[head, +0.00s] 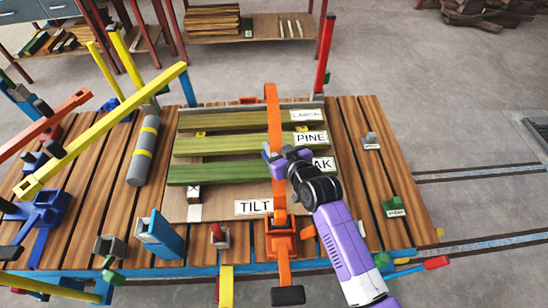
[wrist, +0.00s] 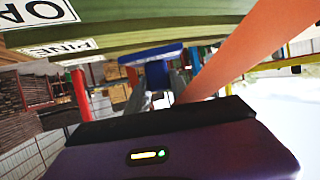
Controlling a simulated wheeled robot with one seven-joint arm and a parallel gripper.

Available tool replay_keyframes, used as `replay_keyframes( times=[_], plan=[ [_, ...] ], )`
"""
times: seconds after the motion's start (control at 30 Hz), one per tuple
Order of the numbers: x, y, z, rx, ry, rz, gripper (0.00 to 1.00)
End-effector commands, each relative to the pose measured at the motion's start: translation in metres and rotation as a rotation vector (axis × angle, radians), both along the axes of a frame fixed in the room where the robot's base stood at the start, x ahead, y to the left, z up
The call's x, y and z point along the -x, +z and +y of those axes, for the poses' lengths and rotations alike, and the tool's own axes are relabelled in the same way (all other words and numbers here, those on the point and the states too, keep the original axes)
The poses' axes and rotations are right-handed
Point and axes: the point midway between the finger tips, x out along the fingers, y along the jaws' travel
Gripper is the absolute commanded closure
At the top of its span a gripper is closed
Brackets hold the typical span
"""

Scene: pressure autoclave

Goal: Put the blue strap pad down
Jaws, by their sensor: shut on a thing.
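The blue strap pad (wrist: 156,66) shows in the wrist view as a small blue block with a flat bar, at the far end of my jaws. My gripper (head: 277,158) is over the middle of the board, right beside the orange strap bar (head: 272,110). It is shut on the pad, which is mostly hidden by the gripper in the head view. The orange bar also crosses the upper right of the wrist view (wrist: 240,45). I cannot tell whether the pad touches the bar or the planks.
Long yellow (head: 110,125) and orange levers rise at the left.

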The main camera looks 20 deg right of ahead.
Motion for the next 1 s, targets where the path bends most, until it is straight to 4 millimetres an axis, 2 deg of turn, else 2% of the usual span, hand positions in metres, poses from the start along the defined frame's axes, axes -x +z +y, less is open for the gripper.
replay_keyframes(
  times=[0.1,0.27,0.5,0.97,1.0],
  plan=[
    [0.0,-0.018,0.0,0.0,0.0,0.001,1.0],
    [0.0,-0.028,0.0,0.001,0.0,0.001,1.0],
    [0.0,-0.059,0.0,0.0,0.0,0.001,1.0],
    [0.0,-0.066,0.0,0.001,-0.001,-0.001,1.0],
    [0.0,-0.065,0.0,0.001,0.0,0.0,0.65]
  ],
)
